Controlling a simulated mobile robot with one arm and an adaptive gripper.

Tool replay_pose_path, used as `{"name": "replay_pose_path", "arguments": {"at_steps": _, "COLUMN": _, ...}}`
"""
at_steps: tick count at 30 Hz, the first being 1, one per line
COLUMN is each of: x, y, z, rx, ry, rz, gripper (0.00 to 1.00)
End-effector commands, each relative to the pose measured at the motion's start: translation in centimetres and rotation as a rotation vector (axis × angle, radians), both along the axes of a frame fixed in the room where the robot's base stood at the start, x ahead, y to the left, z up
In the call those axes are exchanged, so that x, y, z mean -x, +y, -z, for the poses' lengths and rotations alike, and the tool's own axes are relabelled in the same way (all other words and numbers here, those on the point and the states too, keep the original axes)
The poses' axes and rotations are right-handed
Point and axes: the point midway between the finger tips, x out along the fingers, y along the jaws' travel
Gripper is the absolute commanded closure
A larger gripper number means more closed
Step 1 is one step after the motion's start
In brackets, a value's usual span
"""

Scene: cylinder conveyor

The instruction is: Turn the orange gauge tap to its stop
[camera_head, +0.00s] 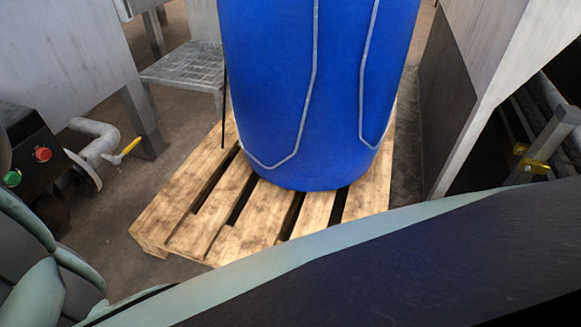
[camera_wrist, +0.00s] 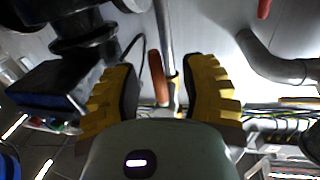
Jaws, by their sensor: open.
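In the wrist view, an orange lever handle (camera_wrist: 159,80), which looks like the gauge tap, lies lengthwise beside a thin metal pipe (camera_wrist: 163,32). My gripper (camera_wrist: 159,72) is open, with one ridged yellow finger on each side of the lever. There are gaps between both fingers and the lever, so nothing is held. The tap's body and the lever's lower end are partly hidden near my gripper's palm. The orange tap and my gripper do not show in the head view.
Wrist view: a thick grey elbow pipe (camera_wrist: 275,62) at right, black fittings (camera_wrist: 82,40) at left, another red-orange piece (camera_wrist: 263,8) at top. Head view: a blue barrel (camera_head: 305,90) on a wooden pallet (camera_head: 215,215), a yellow-handled valve (camera_head: 127,150), and red (camera_head: 42,154) and green (camera_head: 12,178) buttons.

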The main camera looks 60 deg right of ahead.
Motion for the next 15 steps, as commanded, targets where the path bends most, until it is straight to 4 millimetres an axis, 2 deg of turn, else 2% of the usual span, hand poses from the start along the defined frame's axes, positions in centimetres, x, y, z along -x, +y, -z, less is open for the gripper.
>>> {"name": "replay_pose_path", "arguments": {"at_steps": 6, "x": -0.07, "y": -0.15, "z": -0.01, "rx": 0.0, "ry": 0.0, "rz": 0.004, "gripper": 0.57}}
{"name": "replay_pose_path", "arguments": {"at_steps": 7, "x": -0.07, "y": -0.15, "z": -0.01, "rx": 0.0, "ry": 0.0, "rz": 0.004, "gripper": 0.53}}
{"name": "replay_pose_path", "arguments": {"at_steps": 15, "x": -0.04, "y": -0.12, "z": -0.01, "rx": 0.0, "ry": 0.0, "rz": 0.003, "gripper": 0.81}}
